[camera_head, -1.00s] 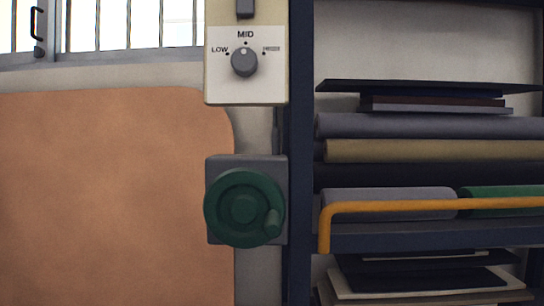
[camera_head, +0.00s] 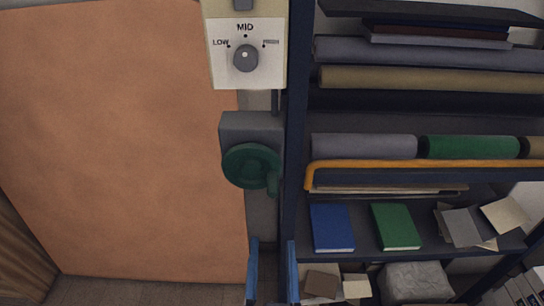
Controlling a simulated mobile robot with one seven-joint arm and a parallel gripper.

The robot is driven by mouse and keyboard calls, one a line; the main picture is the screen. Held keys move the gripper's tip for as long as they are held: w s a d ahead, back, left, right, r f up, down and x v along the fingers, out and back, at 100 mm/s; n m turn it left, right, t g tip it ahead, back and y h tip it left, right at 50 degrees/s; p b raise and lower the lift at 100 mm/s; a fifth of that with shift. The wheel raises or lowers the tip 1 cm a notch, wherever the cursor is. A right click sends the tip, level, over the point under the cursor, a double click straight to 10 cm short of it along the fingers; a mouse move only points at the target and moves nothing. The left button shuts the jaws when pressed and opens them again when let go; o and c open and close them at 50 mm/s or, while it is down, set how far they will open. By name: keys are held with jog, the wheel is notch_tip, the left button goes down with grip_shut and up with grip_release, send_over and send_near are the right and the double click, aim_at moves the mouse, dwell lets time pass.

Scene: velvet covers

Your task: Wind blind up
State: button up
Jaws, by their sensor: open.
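The green winding wheel (camera_head: 250,165) sits on a grey wall box (camera_head: 252,124), with its small handle (camera_head: 273,184) at the lower right. My gripper (camera_head: 272,244) shows at the bottom edge as two blue fingers, upright and apart, with nothing seen between them. It appears below the wheel and apart from it in the picture. A large plain terracotta panel (camera_head: 120,150) covers the wall left of the wheel. I cannot tell whether it is the blind, and no other blind shows.
A control plate (camera_head: 222,75) with a knob (camera_head: 245,58) pointing to MID is above the wheel. A dark shelf post (camera_head: 295,120) stands close on the right. An orange rail (camera_head: 420,164) fronts shelves with fabric rolls (camera_head: 365,146) and books (camera_head: 332,228). Brown cloth (camera_head: 20,250) is lower left.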

aim_at(272, 196)
jog(key=w+p, duration=0.1)
jog(key=w, duration=0.3)
jog(key=w+p, duration=0.2)
jog(key=w, duration=0.1)
jog(key=w+r+p, duration=0.1)
jog(key=w+p, duration=0.1)
jog(key=w, duration=0.2)
jog(key=shift+w, duration=0.3)
grip_shut()
